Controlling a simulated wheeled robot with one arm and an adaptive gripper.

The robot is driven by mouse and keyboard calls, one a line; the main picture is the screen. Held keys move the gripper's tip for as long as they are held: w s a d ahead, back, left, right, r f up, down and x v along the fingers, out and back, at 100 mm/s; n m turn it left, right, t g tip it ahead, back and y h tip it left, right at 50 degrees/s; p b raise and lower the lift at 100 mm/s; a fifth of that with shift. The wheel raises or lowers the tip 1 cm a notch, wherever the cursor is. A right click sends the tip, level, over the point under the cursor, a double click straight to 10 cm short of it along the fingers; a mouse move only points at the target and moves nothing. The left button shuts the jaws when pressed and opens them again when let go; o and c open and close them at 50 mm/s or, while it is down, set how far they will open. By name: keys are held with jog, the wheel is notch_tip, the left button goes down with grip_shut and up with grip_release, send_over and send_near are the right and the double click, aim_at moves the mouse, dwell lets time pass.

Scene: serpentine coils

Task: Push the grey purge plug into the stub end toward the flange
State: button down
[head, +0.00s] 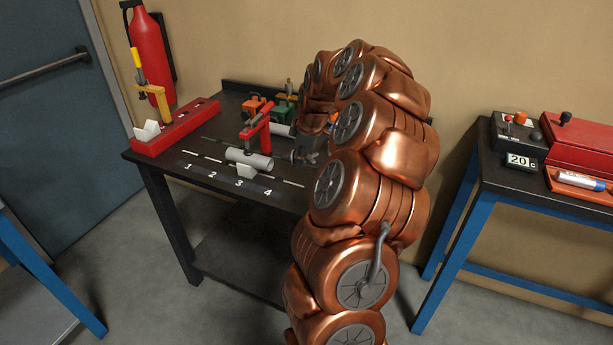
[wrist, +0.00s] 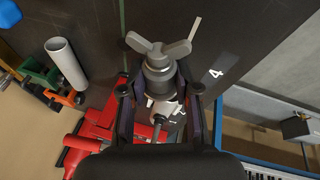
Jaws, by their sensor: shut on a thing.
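In the head view the grey plug (head: 306,156) shows just left of my arm, which hides most of the gripper. A light grey pipe stub (head: 249,160) lies level on a white V-block, under a red clamp (head: 257,128). The plug appears a little to the right of the stub's right end, with a small gap in the head view. In the wrist view the red clamp (wrist: 100,128) lies below left of the plug. I cannot make out the flange.
The black table (head: 205,178) carries printed numbers along its front. A red rail with a yellow-handled clamp (head: 175,127) stands at the left. Orange and green clamps (head: 283,108) stand at the back, by another pipe (wrist: 66,63). A second bench (head: 490,168) is at the right.

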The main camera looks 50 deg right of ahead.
jog(key=shift+m+t, duration=0.4)
jog(key=shift+m, duration=0.4)
jog(key=s+f, duration=0.1)
jog(key=s+a+f, duration=0.1)
jog(key=f, duration=0.1)
jog(key=shift+s+b, duration=0.3)
jog(key=shift+b, duration=0.05)
jog(key=shift+s+a+f+m, duration=0.3)
jog(key=shift+s+f, duration=0.1)
jog(key=shift+f, duration=0.1)
jog(key=shift+w+a+r+p, duration=0.1)
jog(key=shift+w+a+p, duration=0.15)
jog(key=shift+w+p, duration=0.5)
jog(key=shift+w+a+p, duration=0.2)
jog(key=shift+w+p, duration=0.2)
jog(key=shift+w, duration=0.35)
jog(key=shift+w+a+p, duration=0.2)
jog(key=shift+w+p, duration=0.15)
jog(key=shift+w, duration=0.4)
jog(key=shift+w+a+b, duration=0.1)
jog(key=shift+w+b, duration=0.05)
jog(key=shift+b, duration=0.25)
jog(key=shift+w+a, duration=0.15)
jog(key=shift+w, duration=0.45)
jog(key=shift+w+a, duration=0.15)
jog(key=shift+w, duration=0.2)
jog(key=shift+w+a+b, duration=0.25)
jog(key=shift+w+b, duration=0.05)
jog(key=shift+w, duration=0.65)
